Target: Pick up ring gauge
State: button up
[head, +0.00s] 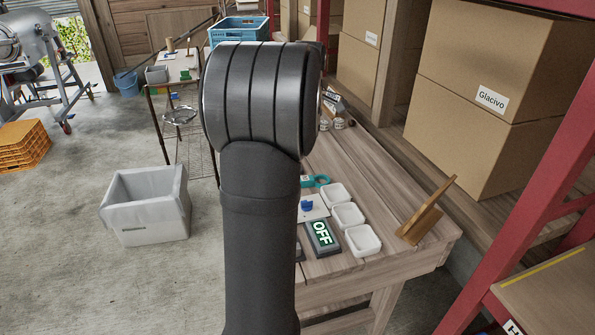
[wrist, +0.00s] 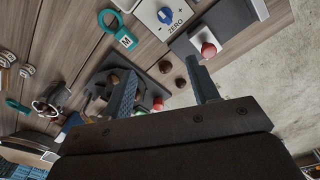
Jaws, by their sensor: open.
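In the wrist view a teal ring with a flat tag marked M (wrist: 127,39) lies on the wooden table at the upper left. A second teal ring-shaped piece (wrist: 18,105) lies at the left edge. I cannot tell for sure which is the ring gauge. A teal ring (head: 321,181) also shows in the head view, partly behind my arm. My gripper (wrist: 164,68) is open, its fingers apart over a dark device and small dark round pieces, with nothing held. The tagged ring is beyond the fingertips, up and left. In the head view my arm hides the gripper.
Boxes (head: 480,130) stand behind.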

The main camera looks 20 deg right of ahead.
jog(key=w+d+f+n, duration=0.4)
jog(key=w+d+n, duration=0.1)
jog(key=w, duration=0.4)
jog(key=shift+g, duration=0.3)
jog(key=f, duration=1.2)
jog(key=shift+w+a, duration=0.2)
jog(key=shift+w, duration=0.05)
jog(key=shift+w+d+f, duration=0.1)
jog(key=shift+w+f, duration=0.05)
jog(key=shift+f, duration=1.2)
jog(key=shift+w+d+f, duration=0.1)
jog(key=shift+f, duration=1.2)
jog(key=c, duration=1)
jog(key=shift+r, duration=0.1)
